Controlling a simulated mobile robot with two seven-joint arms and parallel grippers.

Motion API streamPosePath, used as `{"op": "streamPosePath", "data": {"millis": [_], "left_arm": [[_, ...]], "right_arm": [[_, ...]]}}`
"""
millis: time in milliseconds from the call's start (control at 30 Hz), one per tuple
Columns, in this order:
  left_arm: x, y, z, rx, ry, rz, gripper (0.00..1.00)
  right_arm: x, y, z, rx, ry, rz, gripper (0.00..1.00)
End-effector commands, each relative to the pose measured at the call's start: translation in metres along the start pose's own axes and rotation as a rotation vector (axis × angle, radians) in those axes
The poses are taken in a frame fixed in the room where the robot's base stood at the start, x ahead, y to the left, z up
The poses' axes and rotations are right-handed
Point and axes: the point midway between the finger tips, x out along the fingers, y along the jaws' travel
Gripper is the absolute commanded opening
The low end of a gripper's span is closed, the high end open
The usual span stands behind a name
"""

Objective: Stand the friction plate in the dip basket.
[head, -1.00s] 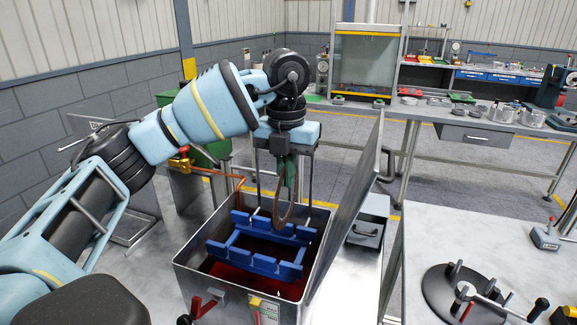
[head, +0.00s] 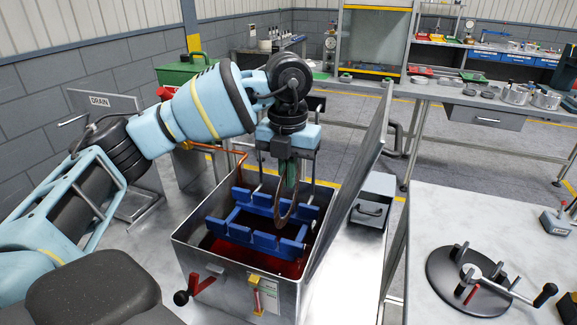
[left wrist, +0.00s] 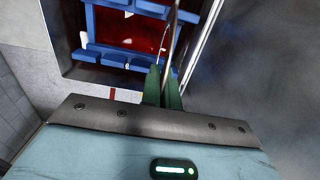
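The friction plate (head: 282,213) is a thin brownish ring, upright and seen nearly edge-on. My left gripper (head: 289,180) is shut on its upper part with green fingers. The left wrist view also shows the plate (left wrist: 174,38) rising between the fingers (left wrist: 163,86). The blue dip basket (head: 236,232) has two notched rails and sits in an open steel tank over red liquid. The plate's lower part overlaps the basket's right half in the head view. I cannot tell whether it touches a notch. My right gripper is out of view.
The steel tank's wall (head: 222,278) surrounds the basket, and its raised lid (head: 345,190) stands close to the right of my left gripper. A small grey box (head: 373,200) sits beyond the lid. A pale table (head: 440,215) with a round black fixture (head: 468,282) is at right.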

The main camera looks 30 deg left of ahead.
Motion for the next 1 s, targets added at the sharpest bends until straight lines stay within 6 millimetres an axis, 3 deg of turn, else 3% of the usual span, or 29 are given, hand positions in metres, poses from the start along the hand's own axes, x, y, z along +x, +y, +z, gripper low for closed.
{"op": "streamPosePath", "data": {"millis": [533,1000], "left_arm": [[0.033,0.0,0.0,-0.001,0.002,0.0,0.0],[0.039,0.0,0.0,0.0,0.0,-0.001,0.0]], "right_arm": [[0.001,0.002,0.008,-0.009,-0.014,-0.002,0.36],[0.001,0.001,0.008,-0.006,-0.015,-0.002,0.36]]}}
